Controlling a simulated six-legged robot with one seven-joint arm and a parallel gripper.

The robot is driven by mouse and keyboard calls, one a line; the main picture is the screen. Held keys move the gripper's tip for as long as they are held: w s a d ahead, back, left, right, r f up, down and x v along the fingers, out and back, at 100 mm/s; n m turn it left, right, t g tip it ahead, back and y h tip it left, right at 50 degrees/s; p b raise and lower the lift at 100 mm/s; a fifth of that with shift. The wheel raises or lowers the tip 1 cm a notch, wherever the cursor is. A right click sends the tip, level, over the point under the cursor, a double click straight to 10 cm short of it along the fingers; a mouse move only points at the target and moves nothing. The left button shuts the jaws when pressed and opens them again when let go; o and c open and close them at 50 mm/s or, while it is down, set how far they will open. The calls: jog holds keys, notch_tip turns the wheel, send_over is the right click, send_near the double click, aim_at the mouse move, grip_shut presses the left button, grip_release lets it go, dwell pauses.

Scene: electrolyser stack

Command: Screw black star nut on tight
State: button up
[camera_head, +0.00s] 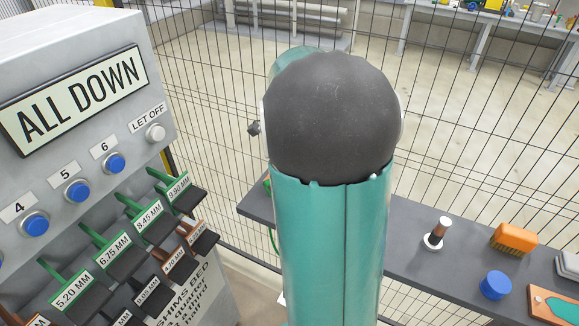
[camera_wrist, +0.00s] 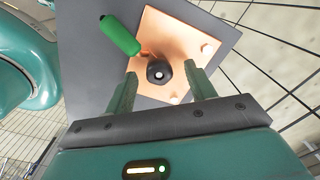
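The black star nut (camera_wrist: 158,72) shows in the wrist view as a dark round knob with a pale stud end at its centre. It sits over a copper-coloured plate (camera_wrist: 177,40). My gripper (camera_wrist: 161,74) is open, with one green finger on each side of the nut and a visible gap on both sides. I cannot tell from this angle how far the nut is from the plate or whether the fingertips are level with it. In the head view my arm fills the middle and hides the nut and gripper.
A green handle (camera_wrist: 120,35) lies close to the nut's upper left. In the head view a grey panel (camera_head: 75,130) with blue buttons and labelled shims stands left. A dark shelf (camera_head: 425,265) at right holds a blue cap (camera_head: 495,285) and orange brush (camera_head: 515,239). Wire fencing stands behind.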

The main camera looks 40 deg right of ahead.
notch_tip(320, 180, up, 14)
dwell(0.6)
jog(key=shift+a, duration=0.1)
jog(key=s+a+f+n+t, duration=0.1)
jog(key=s+a+n+t, duration=0.1)
jog(key=a+n, duration=0.6)
jog(key=s+a+f+n+t, duration=0.1)
jog(key=s+a+n, duration=0.4)
jog(key=a+n, duration=0.3)
jog(key=s+a+f+n+t, duration=0.1)
jog(key=s+a+n+t, duration=0.1)
jog(key=a+n, duration=0.7)
jog(key=shift+s+a+f+t, duration=0.3)
jog(key=shift+s+a, duration=0.5)
jog(key=shift+a, duration=0.25)
